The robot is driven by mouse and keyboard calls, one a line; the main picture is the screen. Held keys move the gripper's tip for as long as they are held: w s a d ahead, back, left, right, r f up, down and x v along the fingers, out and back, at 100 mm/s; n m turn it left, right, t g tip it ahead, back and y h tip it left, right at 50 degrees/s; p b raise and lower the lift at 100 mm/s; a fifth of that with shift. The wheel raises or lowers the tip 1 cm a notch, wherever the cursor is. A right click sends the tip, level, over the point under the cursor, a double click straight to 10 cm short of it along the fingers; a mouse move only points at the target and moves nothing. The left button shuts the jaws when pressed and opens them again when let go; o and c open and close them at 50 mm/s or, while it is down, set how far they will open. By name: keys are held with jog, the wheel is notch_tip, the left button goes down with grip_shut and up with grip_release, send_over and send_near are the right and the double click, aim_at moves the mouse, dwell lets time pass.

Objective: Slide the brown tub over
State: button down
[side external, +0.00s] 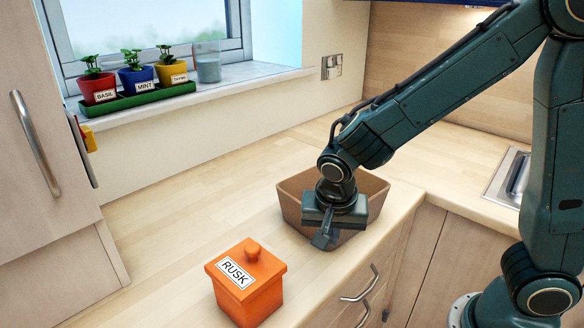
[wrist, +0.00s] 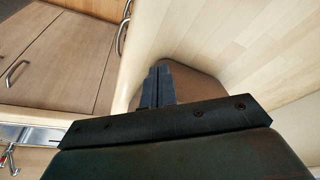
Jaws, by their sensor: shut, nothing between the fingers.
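The brown tub (side external: 291,203) stands upright on the wooden worktop near its front edge, in the corner by the drawers. It looks open-topped, and my arm hides part of its rim and inside. My gripper (side external: 320,241) points down with its fingers closed together and empty, in front of the tub's near wall in the side view. I cannot tell whether the fingers touch the wall. In the wrist view the closed fingers (wrist: 157,86) overlap a brown surface of the tub (wrist: 188,80), and the gripper body hides the rest.
An orange RUSK canister (side external: 246,283) with a knobbed lid stands on the worktop (side external: 190,215) to the front left of the tub. The worktop left of and behind the tub is clear. Potted herbs (side external: 137,77) stand on the windowsill. A sink (side external: 508,177) lies to the right.

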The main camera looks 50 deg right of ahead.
jog(key=shift+w+d, duration=0.1)
jog(key=shift+w+d, duration=0.55)
jog(key=shift+d, duration=0.25)
jog(key=shift+a, duration=0.1)
jog(key=shift+s+a, duration=0.65)
jog(key=shift+a, duration=0.15)
jog(key=shift+s+a, duration=0.5)
jog(key=shift+a, duration=0.2)
jog(key=v, duration=1)
